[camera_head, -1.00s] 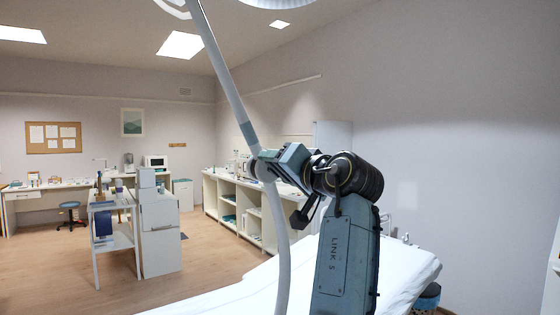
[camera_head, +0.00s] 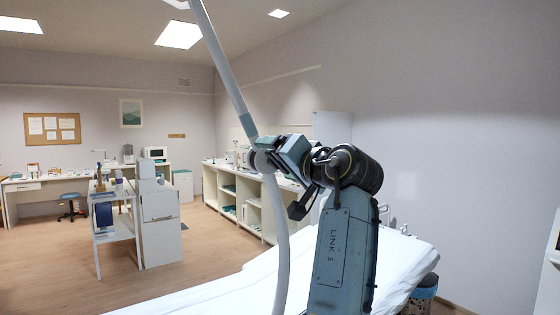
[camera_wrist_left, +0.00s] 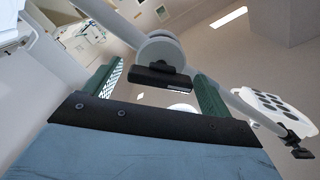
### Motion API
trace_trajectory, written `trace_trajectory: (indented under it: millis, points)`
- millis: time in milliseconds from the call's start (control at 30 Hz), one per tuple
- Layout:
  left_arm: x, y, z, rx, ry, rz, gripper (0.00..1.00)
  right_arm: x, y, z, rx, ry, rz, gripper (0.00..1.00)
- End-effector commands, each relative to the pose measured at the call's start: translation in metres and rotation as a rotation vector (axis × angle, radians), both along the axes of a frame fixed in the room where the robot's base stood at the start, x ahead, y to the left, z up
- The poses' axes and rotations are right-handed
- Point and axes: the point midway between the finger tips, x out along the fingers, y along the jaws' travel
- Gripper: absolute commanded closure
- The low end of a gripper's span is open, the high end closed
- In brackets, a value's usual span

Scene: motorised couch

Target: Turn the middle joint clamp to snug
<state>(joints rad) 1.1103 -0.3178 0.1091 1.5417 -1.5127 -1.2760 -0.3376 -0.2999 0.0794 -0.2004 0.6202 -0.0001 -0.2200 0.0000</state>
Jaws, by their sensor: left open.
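The middle joint clamp (camera_wrist_left: 160,78) is a dark bar on a round pale joint (camera_wrist_left: 161,50) of the lamp arm. In the left wrist view it sits between the two green fingers of my left gripper (camera_wrist_left: 159,72), which is open, with a visible gap on both sides. In the head view my left gripper (camera_head: 268,148) is at the joint where the straight upper tube (camera_head: 222,70) meets the curved lower tube (camera_head: 279,240); the gripper and wrist hide most of the clamp there. I cannot tell whether a finger touches it. My right gripper is out of view.
A lamp head with round dark lenses (camera_wrist_left: 275,105) and a dark handle is right of the fingers in the wrist view. The couch (camera_head: 235,292) with a white cover lies below my arm. A cabinet (camera_head: 158,225) and shelf counter (camera_head: 250,205) stand behind; open floor is at left.

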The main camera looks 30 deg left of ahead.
Motion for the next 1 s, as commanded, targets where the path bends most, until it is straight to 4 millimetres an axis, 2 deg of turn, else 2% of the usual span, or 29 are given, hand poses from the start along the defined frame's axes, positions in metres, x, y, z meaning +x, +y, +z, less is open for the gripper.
trace_trajectory:
  millis: [167, 267, 700, 833, 1000]
  points:
    - [-0.001, -0.003, 0.000, -0.001, 0.000, -0.001, 0.16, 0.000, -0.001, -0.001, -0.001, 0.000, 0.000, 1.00]
    - [-0.005, -0.013, -0.001, -0.001, 0.000, -0.002, 0.16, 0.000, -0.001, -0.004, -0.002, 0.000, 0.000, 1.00]
    - [-0.044, -0.097, -0.001, 0.003, -0.002, -0.001, 0.16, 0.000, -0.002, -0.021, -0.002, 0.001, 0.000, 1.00]
    - [-0.051, -0.113, 0.000, 0.002, -0.001, -0.001, 0.16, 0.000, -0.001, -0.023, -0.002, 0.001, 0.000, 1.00]
    - [-0.055, -0.122, 0.000, 0.001, -0.001, 0.000, 0.16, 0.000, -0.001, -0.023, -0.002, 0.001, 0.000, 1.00]
